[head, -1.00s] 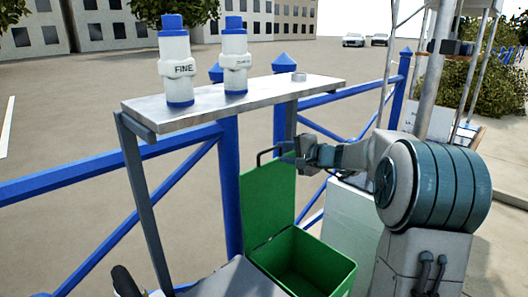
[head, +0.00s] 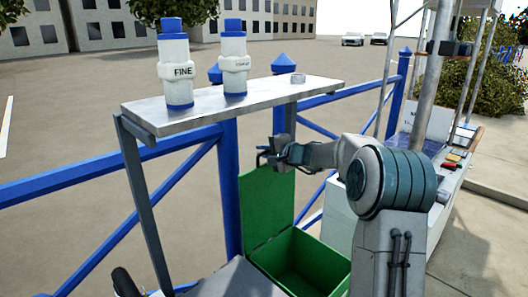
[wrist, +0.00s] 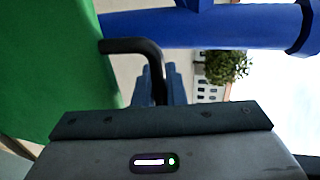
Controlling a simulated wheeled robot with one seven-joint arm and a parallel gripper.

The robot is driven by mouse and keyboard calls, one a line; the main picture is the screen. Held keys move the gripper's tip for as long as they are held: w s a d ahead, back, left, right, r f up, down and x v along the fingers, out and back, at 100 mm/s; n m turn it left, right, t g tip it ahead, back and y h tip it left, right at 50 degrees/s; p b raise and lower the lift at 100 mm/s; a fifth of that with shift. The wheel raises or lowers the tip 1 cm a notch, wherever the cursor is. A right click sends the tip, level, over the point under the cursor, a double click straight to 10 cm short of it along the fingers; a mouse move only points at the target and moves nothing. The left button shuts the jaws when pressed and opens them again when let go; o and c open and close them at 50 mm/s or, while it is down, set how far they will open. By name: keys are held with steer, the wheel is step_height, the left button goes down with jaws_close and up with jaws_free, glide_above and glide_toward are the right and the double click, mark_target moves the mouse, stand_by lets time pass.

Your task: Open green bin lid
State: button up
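The green bin (head: 312,258) stands under the shelf with its inside showing. Its green lid (head: 267,210) stands upright at the bin's left edge, swung open; it also fills the left of the wrist view (wrist: 50,70). A black bent handle (wrist: 128,45) sticks out from the lid's edge. My gripper (head: 272,157) is at the top of the lid. In the wrist view its two blue fingers (wrist: 160,84) are close together around the handle's end. The exact contact is partly hidden.
A blue railing (head: 80,180) runs behind. A white box (head: 340,222) stands right of the bin. Open pavement lies beyond the railing.

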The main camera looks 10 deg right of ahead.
jaws_close()
steer(key=b, duration=0.1)
steer(key=s+d+b, duration=0.1)
steer(key=b, duration=0.1)
steer(key=shift+f, duration=0.25)
steer(key=shift+t+y, duration=0.6)
steer(key=shift+t, duration=0.2)
steer(key=b+v, duration=0.5)
steer(key=b, duration=0.4)
steer(key=shift+s+b, duration=0.15)
steer(key=shift+b, duration=0.15)
steer(key=o, duration=0.7)
jaws_free()
steer(key=shift+s, duration=0.1)
steer(key=p+v, duration=0.1)
steer(key=v, duration=1.2)
steer(key=shift+s+d, duration=0.15)
steer(key=shift+s, duration=0.05)
